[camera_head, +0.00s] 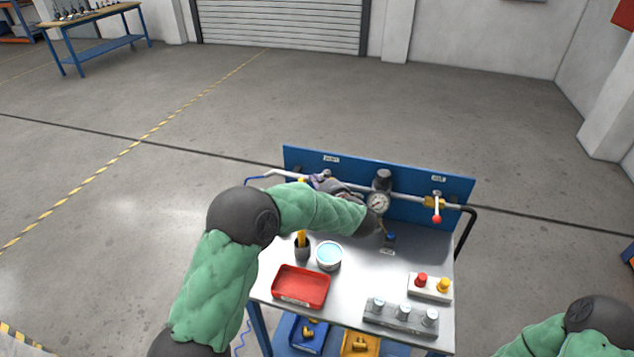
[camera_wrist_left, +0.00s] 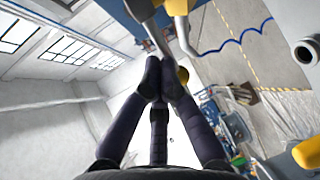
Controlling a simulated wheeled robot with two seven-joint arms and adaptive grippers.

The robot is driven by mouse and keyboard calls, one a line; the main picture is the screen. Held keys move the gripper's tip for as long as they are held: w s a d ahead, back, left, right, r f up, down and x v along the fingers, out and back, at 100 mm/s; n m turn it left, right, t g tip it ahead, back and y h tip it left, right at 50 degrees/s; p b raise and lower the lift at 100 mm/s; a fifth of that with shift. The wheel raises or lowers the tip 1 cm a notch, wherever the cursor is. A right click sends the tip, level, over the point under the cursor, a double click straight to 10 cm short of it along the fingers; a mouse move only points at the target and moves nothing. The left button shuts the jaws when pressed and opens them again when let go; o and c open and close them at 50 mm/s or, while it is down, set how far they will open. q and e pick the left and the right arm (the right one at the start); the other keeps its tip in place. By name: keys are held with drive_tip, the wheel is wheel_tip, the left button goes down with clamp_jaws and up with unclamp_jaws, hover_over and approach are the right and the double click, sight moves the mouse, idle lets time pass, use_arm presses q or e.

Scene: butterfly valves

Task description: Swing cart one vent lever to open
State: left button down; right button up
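My left arm reaches across cart one to the left part of the pipe on its blue panel (camera_head: 410,186). My left gripper (camera_head: 320,181) is there, below the left label (camera_head: 331,158), and hides much of that valve. In the left wrist view, the left gripper's fingers (camera_wrist_left: 163,78) are drawn together at the tips. A grey lever (camera_wrist_left: 158,38) runs to the fingertips, and a yellow end shows beside them. I cannot tell whether the lever is between the tips or behind them. A second valve lever with a red grip (camera_head: 436,218) hangs down at the right label. My right gripper is out of view.
A gauge (camera_head: 378,204) sits mid-pipe. The floor behind the cart is clear.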

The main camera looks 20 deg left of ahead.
use_arm(q)
drive_tip(key=shift+a+m+t+h+b, duration=0.2)
drive_tip(key=shift+m+t+h+b, duration=0.1)
drive_tip(key=shift+a+m+t+h+b, duration=0.2)
drive_tip(key=shift+m+t+h+b, duration=0.1)
drive_tip(key=m+t+h+b, duration=0.1)
drive_tip(key=b, duration=0.1)
drive_tip(key=a+m+t+h+b, duration=0.1)
drive_tip(key=m+h+b, duration=0.1)
drive_tip(key=w+a+m+t+h+b, duration=0.1)
drive_tip(key=h+b, duration=0.1)
drive_tip(key=shift+a+f, duration=0.2)
drive_tip(key=shift+f, duration=0.05)
drive_tip(key=shift+w+m+h+b, duration=0.2)
drive_tip(key=shift+m+h+b, duration=0.15)
drive_tip(key=shift+m+h, duration=0.15)
drive_tip(key=shift+w+a+r+b, duration=0.25)
drive_tip(key=shift+w+a+b, duration=0.2)
drive_tip(key=shift+w, duration=0.15)
